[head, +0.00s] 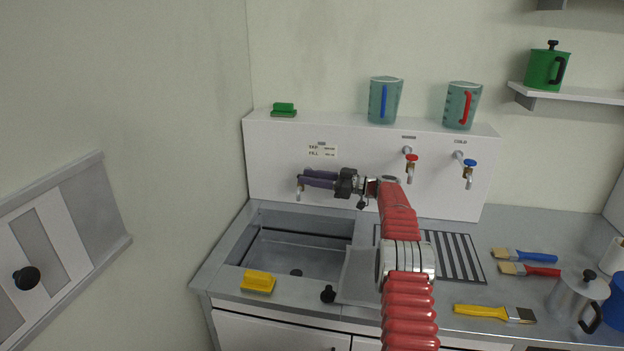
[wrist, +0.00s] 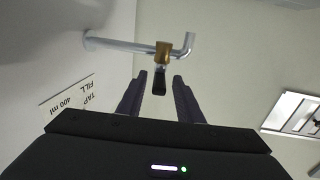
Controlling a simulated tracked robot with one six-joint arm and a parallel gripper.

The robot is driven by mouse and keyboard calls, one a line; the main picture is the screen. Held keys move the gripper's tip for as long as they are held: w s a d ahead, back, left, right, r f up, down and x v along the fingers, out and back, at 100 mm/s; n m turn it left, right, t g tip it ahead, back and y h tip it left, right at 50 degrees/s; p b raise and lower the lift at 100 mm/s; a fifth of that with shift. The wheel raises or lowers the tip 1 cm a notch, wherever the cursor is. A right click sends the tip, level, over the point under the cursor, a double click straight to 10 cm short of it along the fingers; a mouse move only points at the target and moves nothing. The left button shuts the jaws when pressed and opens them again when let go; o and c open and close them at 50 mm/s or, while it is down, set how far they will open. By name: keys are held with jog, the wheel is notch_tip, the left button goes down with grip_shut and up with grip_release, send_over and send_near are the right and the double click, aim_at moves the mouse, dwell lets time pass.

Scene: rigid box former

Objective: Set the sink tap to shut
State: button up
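The sink tap (head: 299,187) sticks out from the white back panel above the left of the sink. In the wrist view the tap (wrist: 163,52) shows a steel pipe, a brass body and a black lever (wrist: 159,79). My gripper (head: 305,178) reaches left in front of the panel, its purple fingers at the tap. In the wrist view my gripper (wrist: 157,86) is open. The black lever lies between the fingertips in the picture, with a gap on each side. In the head view my fingers hide the lever and part of the tap.
A red-handled tap (head: 411,158) and a blue-handled tap (head: 469,166) are on the panel at right. The sink basin (head: 265,262) lies below my gripper. A label (head: 322,150) is above my gripper.

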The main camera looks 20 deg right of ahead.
jog(key=v, duration=1.3)
jog(key=shift+s+d, duration=0.25)
